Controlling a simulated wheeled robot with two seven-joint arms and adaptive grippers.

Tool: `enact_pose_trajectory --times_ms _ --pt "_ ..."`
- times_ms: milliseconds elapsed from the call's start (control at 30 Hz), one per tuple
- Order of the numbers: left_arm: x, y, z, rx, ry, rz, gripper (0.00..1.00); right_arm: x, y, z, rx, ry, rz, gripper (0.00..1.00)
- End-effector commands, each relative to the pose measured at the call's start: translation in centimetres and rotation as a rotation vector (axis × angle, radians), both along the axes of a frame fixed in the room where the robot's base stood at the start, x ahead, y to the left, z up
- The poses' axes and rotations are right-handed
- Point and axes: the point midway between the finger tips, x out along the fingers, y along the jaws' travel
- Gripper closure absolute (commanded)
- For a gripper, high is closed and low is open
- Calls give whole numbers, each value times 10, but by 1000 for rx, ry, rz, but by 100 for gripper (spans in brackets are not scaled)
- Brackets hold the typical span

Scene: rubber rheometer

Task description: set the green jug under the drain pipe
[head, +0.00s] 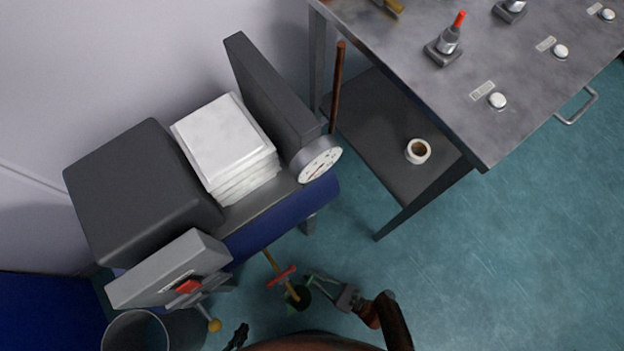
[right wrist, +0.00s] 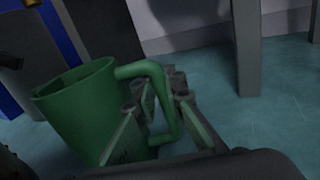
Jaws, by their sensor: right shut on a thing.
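The green jug (right wrist: 80,105) stands large in the right wrist view, its mouth up and its handle towards my right gripper (right wrist: 165,105). The fingers are shut on the handle. In the head view the jug (head: 291,308) is small and partly hidden, near the tip of my right gripper (head: 312,282). The brass drain pipe (head: 270,261) with a red handle comes from the machine, and its end overlaps the jug's dark mouth in the picture. The height between them cannot be told. My left gripper (head: 238,336) is a dark shape at the bottom edge, its jaws unclear.
The machine with a blue body (head: 285,215), white slabs (head: 225,140) and a round gauge (head: 317,160) stands at left. A grey bin (head: 137,330) is at the lower left. A metal table (head: 480,60) with a lower shelf is at upper right. The floor at lower right is clear.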

Motion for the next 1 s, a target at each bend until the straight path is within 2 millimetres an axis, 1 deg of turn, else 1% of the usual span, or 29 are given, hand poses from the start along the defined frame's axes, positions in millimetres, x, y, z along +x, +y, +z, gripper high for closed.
enact_pose_trajectory --times_ms 33,267,300,500,567,900,1000 --pt "0 0 1 0 -2 0 100 2 2 4 9 -4 1 100" --pt "0 0 1 1 -1 0 100 3 1 3 9 -4 0 100" --pt "0 0 1 1 -1 0 100 2 0 0 0 -2 0 89" --pt "0 0 1 1 -1 0 100 1 0 0 -1 -2 0 75" --pt "0 0 1 1 0 -1 100 1 0 -1 -1 -2 0 72" --pt "0 0 0 1 0 1 100 0 0 1 -1 -1 0 72" --pt "-1 1 1 2 8 -1 100 -6 -11 1 -3 1 -2 72"
